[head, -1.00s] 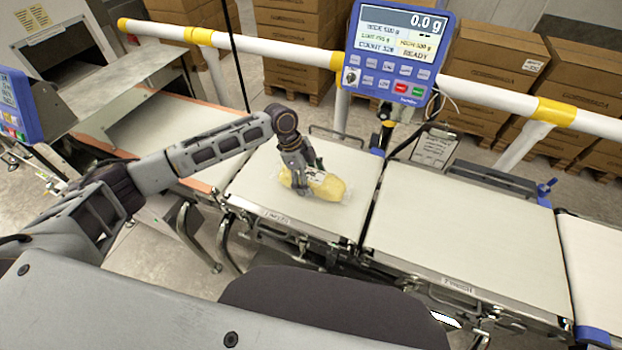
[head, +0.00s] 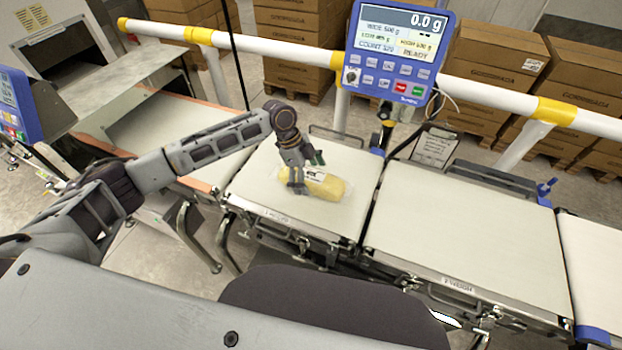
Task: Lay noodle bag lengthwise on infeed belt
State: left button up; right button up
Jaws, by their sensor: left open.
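The noodle bag (head: 328,187), a clear pack with yellow contents and a pale label, lies flat on the infeed belt (head: 254,183). Its long side runs roughly left to right along the belt, a little slanted in the picture. My left gripper (head: 305,176) is open above the left part of the bag and hides some of it. I cannot tell whether a finger still touches the bag. My right gripper is not in view.
The weigh belt (head: 460,230) is to the right of the infeed belt and is empty. A blue display (head: 400,50) reading 0.0 g stands behind, beside a white and yellow rail (head: 490,92). Cardboard boxes (head: 490,65) are stacked beyond the rail.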

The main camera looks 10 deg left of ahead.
pick_arm(q)
jog(key=v, duration=1)
jog(key=shift+a+r+b, duration=0.15)
jog(key=shift+r+b, duration=0.15)
jog(key=shift+b, duration=0.1)
jog(key=shift+w+a+r, duration=0.1)
jog(key=shift+r, duration=0.15)
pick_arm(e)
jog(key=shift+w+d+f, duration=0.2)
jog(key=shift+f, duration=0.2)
